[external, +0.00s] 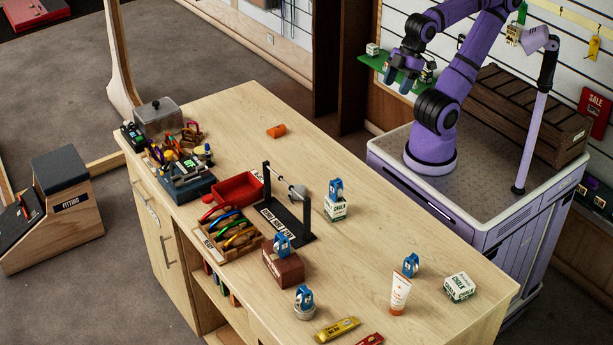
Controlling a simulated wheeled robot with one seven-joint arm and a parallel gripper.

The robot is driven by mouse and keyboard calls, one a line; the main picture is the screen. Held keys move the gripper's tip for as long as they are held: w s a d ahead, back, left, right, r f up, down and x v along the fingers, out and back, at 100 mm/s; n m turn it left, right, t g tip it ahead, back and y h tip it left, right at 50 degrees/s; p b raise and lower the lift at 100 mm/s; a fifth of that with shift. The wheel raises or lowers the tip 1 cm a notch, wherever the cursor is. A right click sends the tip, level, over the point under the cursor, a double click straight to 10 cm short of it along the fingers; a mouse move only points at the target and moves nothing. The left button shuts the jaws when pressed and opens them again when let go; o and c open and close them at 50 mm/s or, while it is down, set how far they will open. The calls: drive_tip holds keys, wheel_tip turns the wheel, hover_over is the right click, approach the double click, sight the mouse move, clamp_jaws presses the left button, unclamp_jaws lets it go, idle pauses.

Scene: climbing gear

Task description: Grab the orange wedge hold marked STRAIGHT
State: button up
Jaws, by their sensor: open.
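A small orange piece (276,131) lies alone on the far part of the wooden counter (350,235). It looks like a short rounded wedge; no marking on it is readable at this size.
A black stand with a rod (285,215), a red tray (238,187) and a wooden tray of carabiners (210,247) stand mid-counter. A chalk box (336,209) carries a blue device (336,187). A white tube (399,293) stands nearer. The counter around the orange piece is clear.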

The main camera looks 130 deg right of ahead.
drive_tip(key=o, duration=0.5)
drive_tip(key=shift+o, duration=0.2)
